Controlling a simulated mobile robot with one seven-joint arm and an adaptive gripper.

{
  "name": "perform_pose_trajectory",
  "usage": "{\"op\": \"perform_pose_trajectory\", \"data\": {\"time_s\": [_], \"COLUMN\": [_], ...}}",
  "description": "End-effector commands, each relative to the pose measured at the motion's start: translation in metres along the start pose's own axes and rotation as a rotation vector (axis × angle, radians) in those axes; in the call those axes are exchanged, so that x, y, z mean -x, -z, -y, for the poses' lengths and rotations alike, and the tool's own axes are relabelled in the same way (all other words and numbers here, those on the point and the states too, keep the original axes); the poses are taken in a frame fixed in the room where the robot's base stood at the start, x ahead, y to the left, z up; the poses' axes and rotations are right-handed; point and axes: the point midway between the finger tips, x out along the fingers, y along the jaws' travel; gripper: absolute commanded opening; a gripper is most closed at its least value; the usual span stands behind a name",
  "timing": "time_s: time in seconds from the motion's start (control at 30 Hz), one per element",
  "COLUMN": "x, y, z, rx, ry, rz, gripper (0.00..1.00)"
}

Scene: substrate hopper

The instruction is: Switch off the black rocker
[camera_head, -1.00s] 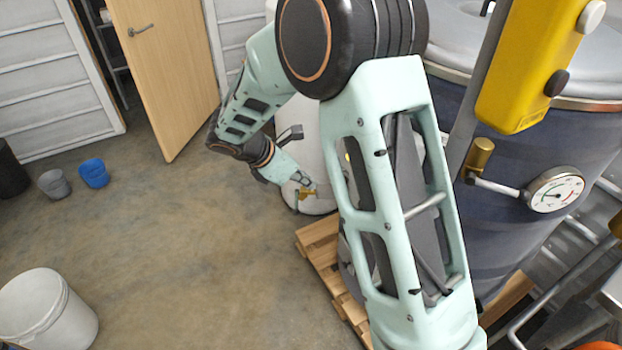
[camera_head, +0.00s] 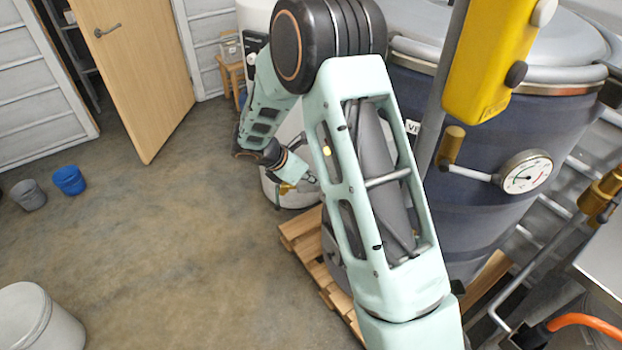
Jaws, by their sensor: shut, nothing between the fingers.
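A yellow control box (camera_head: 490,62) hangs at the upper right in front of the dark blue tank. A round black control (camera_head: 516,74) and a round white one (camera_head: 544,12) stick out from its right side. I cannot tell whether the black one is the rocker, or its on or off state. My gripper (camera_head: 306,178) is small and far off, left of my arm's large link, beside a white rounded vessel (camera_head: 290,135). It looks shut and empty, well away from the yellow box. My arm hides part of the vessel and tank.
The dark blue tank (camera_head: 480,150) with a dial gauge (camera_head: 527,175) fills the right. A wooden pallet (camera_head: 312,255) lies below my arm. A blue bucket (camera_head: 69,180), a grey bucket (camera_head: 28,195) and a white bucket (camera_head: 38,320) stand left. The middle floor is clear.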

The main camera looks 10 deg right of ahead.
Motion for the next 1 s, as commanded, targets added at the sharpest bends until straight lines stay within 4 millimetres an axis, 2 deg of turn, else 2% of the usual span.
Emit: {"op": "perform_pose_trajectory", "data": {"time_s": [0.3, 1.0], "x": [-0.009, 0.008], "y": [0.003, -0.015], "z": [0.000, 0.001], "rx": [0.002, -0.002], "ry": [-0.001, 0.002], "rz": [0.067, 0.065], "gripper": [0.00, 0.00]}}
